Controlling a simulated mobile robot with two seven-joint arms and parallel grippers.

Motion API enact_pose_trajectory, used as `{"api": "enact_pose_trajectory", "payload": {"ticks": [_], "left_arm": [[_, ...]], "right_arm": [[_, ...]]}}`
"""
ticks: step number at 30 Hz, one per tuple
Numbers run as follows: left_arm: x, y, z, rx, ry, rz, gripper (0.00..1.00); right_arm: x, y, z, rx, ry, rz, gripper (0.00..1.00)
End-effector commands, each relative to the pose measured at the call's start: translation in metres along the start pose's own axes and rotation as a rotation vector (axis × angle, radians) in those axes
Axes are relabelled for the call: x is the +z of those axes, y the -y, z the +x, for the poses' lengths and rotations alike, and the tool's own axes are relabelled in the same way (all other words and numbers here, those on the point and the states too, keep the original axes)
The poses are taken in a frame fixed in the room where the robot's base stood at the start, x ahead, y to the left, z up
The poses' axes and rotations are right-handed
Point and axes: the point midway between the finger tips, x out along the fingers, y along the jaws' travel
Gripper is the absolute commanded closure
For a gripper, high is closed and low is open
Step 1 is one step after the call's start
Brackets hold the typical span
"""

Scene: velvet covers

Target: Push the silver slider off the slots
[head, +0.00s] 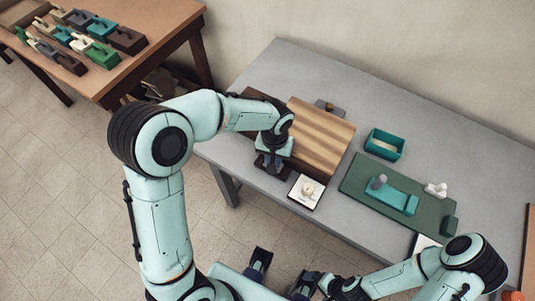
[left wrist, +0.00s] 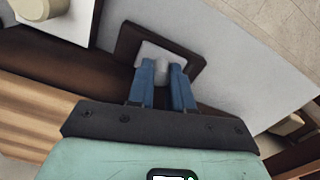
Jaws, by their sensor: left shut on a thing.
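The silver slider (left wrist: 165,62) is a small grey plate with a short knob, set in a dark brown frame (left wrist: 125,47) in the left wrist view. My left gripper (left wrist: 168,78) has its blue fingers shut on the knob from both sides. In the head view my left gripper (head: 270,165) is at the near left end of a ribbed wooden cover (head: 322,135), and hides the slider there. Any slots under the slider are hidden. My right gripper (head: 281,273) is at the bottom of the head view, its dark fingers apart and empty.
A white square tile with a cream knob (head: 306,190) lies just right of the left gripper. A green board (head: 425,215) and a teal tray (head: 384,144) are farther right on the grey table (head: 290,62). A wooden table (head: 165,18) holds several blocks.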

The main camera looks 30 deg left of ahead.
Motion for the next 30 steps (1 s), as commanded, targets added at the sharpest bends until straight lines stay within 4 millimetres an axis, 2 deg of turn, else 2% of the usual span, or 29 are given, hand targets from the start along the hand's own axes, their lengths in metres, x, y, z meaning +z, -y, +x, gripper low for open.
{"api": "enact_pose_trajectory", "payload": {"ticks": [1, 4, 14, 15, 16, 25, 30], "left_arm": [[0.003, -0.012, 0.001, 0.002, -0.001, 0.008, 1.0], [0.007, -0.025, 0.001, 0.002, -0.001, 0.006, 1.0], [0.009, -0.033, 0.0, 0.005, 0.0, 0.004, 1.0], [0.009, -0.033, 0.0, 0.005, 0.0, 0.004, 0.73], [0.009, -0.033, 0.0, 0.005, 0.0, 0.005, 0.69], [0.008, -0.031, -0.003, 0.003, -0.001, 0.003, 0.69], [0.007, -0.031, -0.026, 0.005, -0.006, 0.002, 0.69]], "right_arm": [[0.0, -0.001, 0.003, 0.0, 0.001, 0.001, 0.0], [0.0, -0.002, 0.005, 0.001, 0.002, 0.001, 0.0], [0.0, -0.002, 0.005, 0.001, 0.002, 0.001, 0.0], [0.0, -0.002, 0.005, 0.001, 0.002, 0.001, 0.0], [0.0, -0.002, 0.005, 0.001, 0.002, 0.001, 0.0], [0.0, -0.002, 0.005, 0.001, 0.002, 0.001, 0.0], [0.0, -0.001, 0.002, 0.0, 0.001, 0.0, 0.0]]}}
